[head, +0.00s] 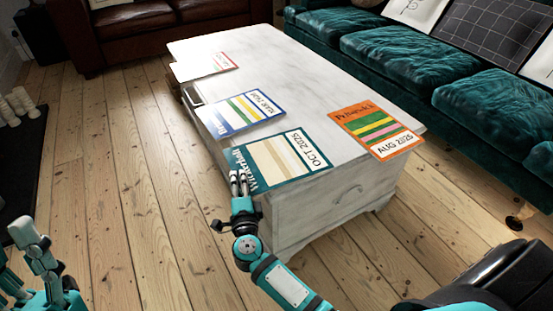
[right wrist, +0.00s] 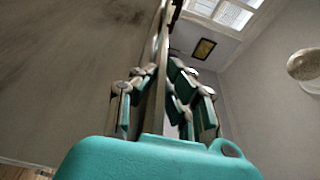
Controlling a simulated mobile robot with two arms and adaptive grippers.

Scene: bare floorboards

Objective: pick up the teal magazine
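The teal magazine (head: 285,163), marked OCT 2025, lies flat at the near left corner of the white chest. Its left edge juts a little past the chest top. My right gripper (head: 239,178) is at that left edge in the head view. In the right wrist view its fingers (right wrist: 163,85) stand apart on both sides of a thin edge-on strip, which looks like the magazine; a gap shows on the right side. My left gripper (head: 28,262) is at the lower left of the head view, above the floor, with its fingers apart and empty.
On the white chest (head: 290,75) also lie an orange magazine (head: 375,129), a blue magazine (head: 240,112) and a white-and-red magazine (head: 204,66). A teal sofa (head: 415,60) is to the right, a brown sofa (head: 150,18) behind. Floorboards (head: 110,170) at left are clear.

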